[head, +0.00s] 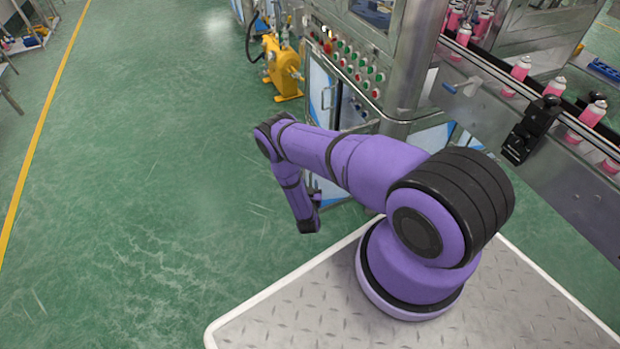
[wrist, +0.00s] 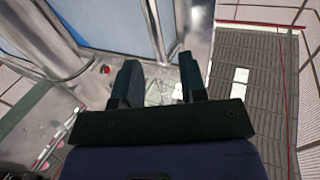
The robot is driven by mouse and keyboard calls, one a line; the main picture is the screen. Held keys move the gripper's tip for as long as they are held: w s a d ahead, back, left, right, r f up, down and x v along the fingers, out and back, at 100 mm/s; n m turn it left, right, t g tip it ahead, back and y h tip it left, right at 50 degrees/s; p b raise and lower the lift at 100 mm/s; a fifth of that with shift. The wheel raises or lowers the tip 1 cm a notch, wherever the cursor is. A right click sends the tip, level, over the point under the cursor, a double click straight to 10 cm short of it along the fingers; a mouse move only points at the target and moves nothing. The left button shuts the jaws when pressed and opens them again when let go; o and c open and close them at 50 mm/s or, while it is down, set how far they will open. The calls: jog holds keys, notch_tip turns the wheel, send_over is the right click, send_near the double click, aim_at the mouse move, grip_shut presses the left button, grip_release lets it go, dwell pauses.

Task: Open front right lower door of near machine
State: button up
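The near machine (head: 395,60) stands beyond my arm in the head view, with a sloped button panel over its lower cabinet. A lower door (head: 321,88) with a blue and white face and a bar handle (head: 327,98) shows at the left of the cabinet. Another section lies to its right, and my arm covers much of the lower front. My gripper (wrist: 158,85) has its two dark fingers apart, with nothing seen between them. In the wrist view a blue panel with a metal frame (wrist: 110,20) lies just beyond the fingers; whether they touch it I cannot tell.
A yellow machine part (head: 283,68) stands on the floor left of the cabinet. A conveyor with pink cans (head: 521,68) runs along the right. The green floor (head: 150,170) at the left is clear. A red round spot (wrist: 104,69) shows near the left finger.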

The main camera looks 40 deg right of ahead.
jog(key=shift+v, duration=2.8)
